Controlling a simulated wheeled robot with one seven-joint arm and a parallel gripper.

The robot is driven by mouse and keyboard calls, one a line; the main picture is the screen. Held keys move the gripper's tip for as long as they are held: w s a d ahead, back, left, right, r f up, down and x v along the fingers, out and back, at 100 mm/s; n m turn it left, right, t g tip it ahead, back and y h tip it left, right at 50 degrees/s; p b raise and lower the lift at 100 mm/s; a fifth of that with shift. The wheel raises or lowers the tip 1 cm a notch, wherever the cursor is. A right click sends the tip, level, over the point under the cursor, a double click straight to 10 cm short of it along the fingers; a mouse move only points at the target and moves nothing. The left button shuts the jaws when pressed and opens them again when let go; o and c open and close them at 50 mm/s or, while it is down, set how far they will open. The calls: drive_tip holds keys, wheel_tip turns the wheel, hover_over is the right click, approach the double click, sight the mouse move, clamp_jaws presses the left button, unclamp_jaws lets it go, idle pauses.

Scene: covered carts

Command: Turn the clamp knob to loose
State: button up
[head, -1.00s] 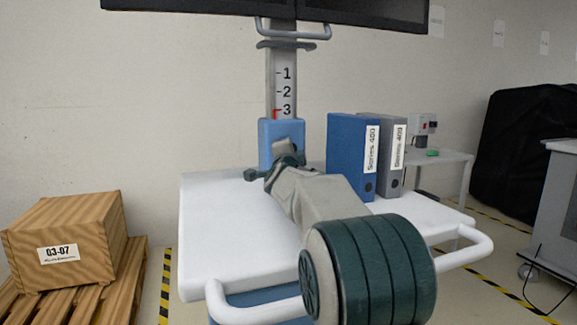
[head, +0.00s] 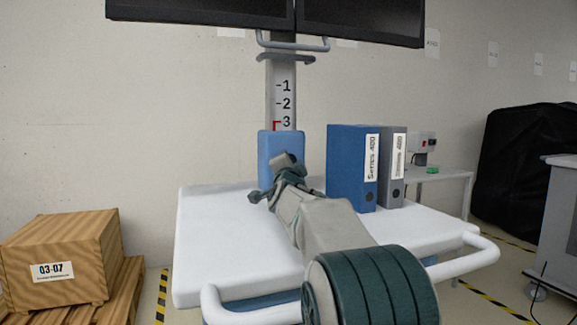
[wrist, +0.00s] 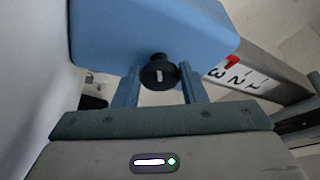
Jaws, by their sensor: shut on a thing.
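The clamp knob (wrist: 158,70) is black with a short white mark and sits on the near face of the blue clamp block (wrist: 150,28). The block also shows in the head view (head: 280,143), low on the grey post. My gripper (wrist: 161,84) has its two blue fingers on either side of the knob and is shut on it. In the head view my gripper (head: 284,180) is in front of the block; the knob and fingertips are hidden there.
The post (head: 282,90) carries a 1-2-3 scale with a red mark at 3, below two dark monitors (head: 360,20). A blue binder (head: 345,165) and a grey binder (head: 390,165) stand right of my arm on the white cart top (head: 220,250).

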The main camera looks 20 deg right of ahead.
drive_tip(key=o, duration=1)
drive_tip(key=shift+c, duration=0.2)
drive_tip(key=shift+r+p, duration=0.1)
drive_tip(key=shift+p, duration=0.2)
